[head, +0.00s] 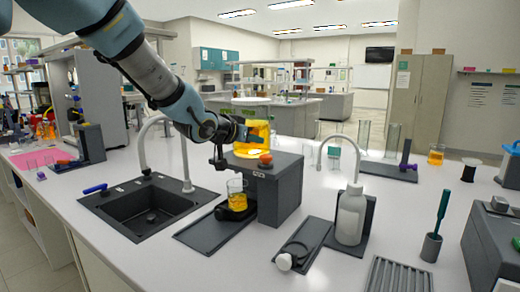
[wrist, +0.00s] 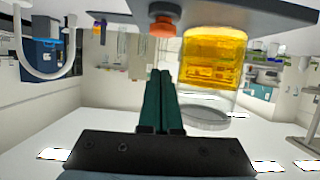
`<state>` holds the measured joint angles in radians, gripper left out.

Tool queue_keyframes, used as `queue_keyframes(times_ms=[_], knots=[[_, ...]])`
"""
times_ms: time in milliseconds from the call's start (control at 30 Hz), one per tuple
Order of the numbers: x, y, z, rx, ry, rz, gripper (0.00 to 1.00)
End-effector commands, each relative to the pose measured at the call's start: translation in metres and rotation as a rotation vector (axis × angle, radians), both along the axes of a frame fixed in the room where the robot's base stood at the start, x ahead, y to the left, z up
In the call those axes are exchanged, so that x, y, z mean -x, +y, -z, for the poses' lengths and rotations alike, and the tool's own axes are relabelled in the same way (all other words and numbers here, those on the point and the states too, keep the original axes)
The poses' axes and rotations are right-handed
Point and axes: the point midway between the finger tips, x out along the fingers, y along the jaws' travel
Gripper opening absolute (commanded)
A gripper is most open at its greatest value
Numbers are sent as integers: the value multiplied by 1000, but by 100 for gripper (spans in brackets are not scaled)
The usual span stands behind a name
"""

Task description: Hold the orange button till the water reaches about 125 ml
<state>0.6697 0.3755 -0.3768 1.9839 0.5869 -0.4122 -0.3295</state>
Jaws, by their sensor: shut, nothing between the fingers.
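The orange button (head: 265,158) sits on top of the dark grey rig (head: 283,190). It also shows in the wrist view (wrist: 161,28), in line with my fingertips, with a gap in the picture between them. My gripper (wrist: 159,73) is shut and empty. In the head view it is beside the yellow-filled vessel (head: 256,130), above the rig. The same vessel (wrist: 211,62) is right of the fingers in the wrist view. A glass beaker (head: 237,187) with some yellow liquid stands under the rig's front. Its graduation marks are too small to read.
A sink (head: 150,208) with a curved tap is left of the rig. A white bottle (head: 350,213) stands in a dark holder to the right. A green-handled tool in a cup (head: 432,246) and a grey rack (head: 398,275) are farther right. White bench lies clear between them.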

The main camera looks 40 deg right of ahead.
Motion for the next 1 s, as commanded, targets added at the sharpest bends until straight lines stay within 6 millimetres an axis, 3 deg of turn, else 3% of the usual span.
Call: queue_keyframes(times_ms=[100,333,1000], knots=[[4,23,-9,2,-4,-4,0],[10,46,-20,3,-2,-3,0],[13,50,-23,4,-2,-1,0]])
